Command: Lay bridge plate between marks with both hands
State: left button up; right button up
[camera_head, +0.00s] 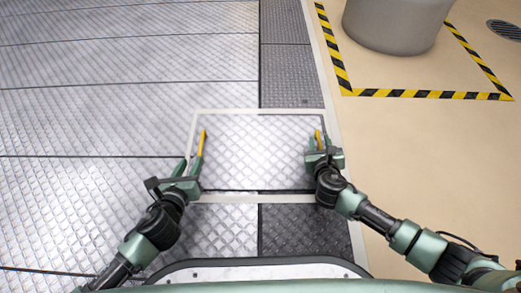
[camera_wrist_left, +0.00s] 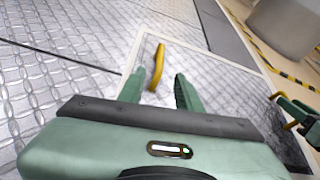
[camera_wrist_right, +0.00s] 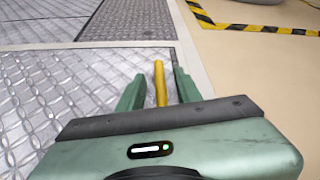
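The bridge plate (camera_head: 258,150) is a bright diamond-tread sheet with a yellow handle at each side. It lies flat inside the white marks (camera_head: 258,111), covering part of the darker floor strip. My left gripper (camera_head: 195,160) is open at the left handle (camera_head: 201,142); in the left wrist view the handle (camera_wrist_left: 157,68) shows between and beyond the spread fingers (camera_wrist_left: 160,88). My right gripper (camera_head: 318,145) is open at the right handle (camera_head: 318,138); in the right wrist view this handle (camera_wrist_right: 160,82) stands between the fingers (camera_wrist_right: 158,88), with gaps on both sides.
Tread-plate flooring (camera_head: 100,110) spreads to the left, with a dark strip (camera_head: 288,65) behind the plate. Smooth beige floor (camera_head: 420,160) lies at right. A grey cylinder (camera_head: 395,25) stands there inside yellow-black tape (camera_head: 420,94). A round drain (camera_head: 506,30) is at the far right.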

jog(key=v, duration=1)
jog(key=shift+s+r, duration=0.15)
jog(key=shift+s, duration=0.1)
